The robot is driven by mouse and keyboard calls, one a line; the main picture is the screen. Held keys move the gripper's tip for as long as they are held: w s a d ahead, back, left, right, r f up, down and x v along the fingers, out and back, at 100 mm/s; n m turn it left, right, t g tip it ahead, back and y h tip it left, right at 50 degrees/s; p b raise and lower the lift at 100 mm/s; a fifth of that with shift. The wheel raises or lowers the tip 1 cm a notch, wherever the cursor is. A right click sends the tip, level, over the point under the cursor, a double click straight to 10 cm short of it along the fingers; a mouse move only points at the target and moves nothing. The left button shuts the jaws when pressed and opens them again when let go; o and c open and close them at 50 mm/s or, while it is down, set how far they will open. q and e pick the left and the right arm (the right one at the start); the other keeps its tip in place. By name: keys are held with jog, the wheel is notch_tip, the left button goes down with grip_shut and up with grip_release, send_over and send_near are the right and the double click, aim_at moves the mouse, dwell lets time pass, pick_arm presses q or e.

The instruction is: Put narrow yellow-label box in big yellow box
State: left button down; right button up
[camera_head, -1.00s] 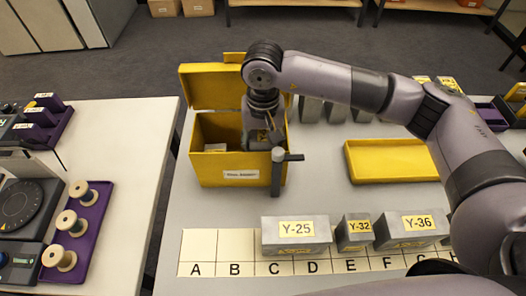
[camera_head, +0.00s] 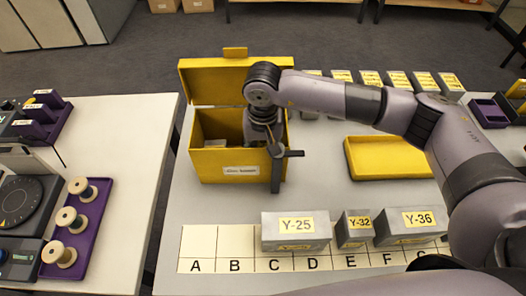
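The big yellow box (camera_head: 230,164) stands open on the table at centre left, its lid (camera_head: 213,79) raised at the back. A grey box (camera_head: 216,144) with a pale label shows partly inside it, at the left. The narrow yellow-label box, Y-32 (camera_head: 354,230), stands in the front row between two wider grey boxes. My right gripper (camera_head: 276,160) reaches down at the big box's right front corner, with a dark part hanging in front of the wall. Its fingers are unclear, and I cannot tell whether it holds anything. My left gripper is out of view.
Wider boxes Y-25 (camera_head: 296,232) and Y-36 (camera_head: 411,227) flank Y-32 on a lettered strip (camera_head: 235,242). A shallow yellow tray (camera_head: 388,158) lies at right. More labelled boxes (camera_head: 398,80) stand behind my arm. A side table at left carries spools on a purple tray (camera_head: 76,236).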

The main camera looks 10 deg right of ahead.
jog(key=shift+f+b, duration=0.3)
jog(key=shift+b, duration=0.05)
jog(key=shift+r, duration=0.1)
jog(key=o, duration=1.1)
jog(key=shift+r+p, duration=0.35)
jog(key=shift+p, duration=0.25)
jog(key=shift+r+p, duration=0.45)
jog(key=shift+p, duration=0.1)
notch_tip(320, 180, up, 12)
jog(key=b, duration=0.3)
jog(key=shift+f, duration=0.2)
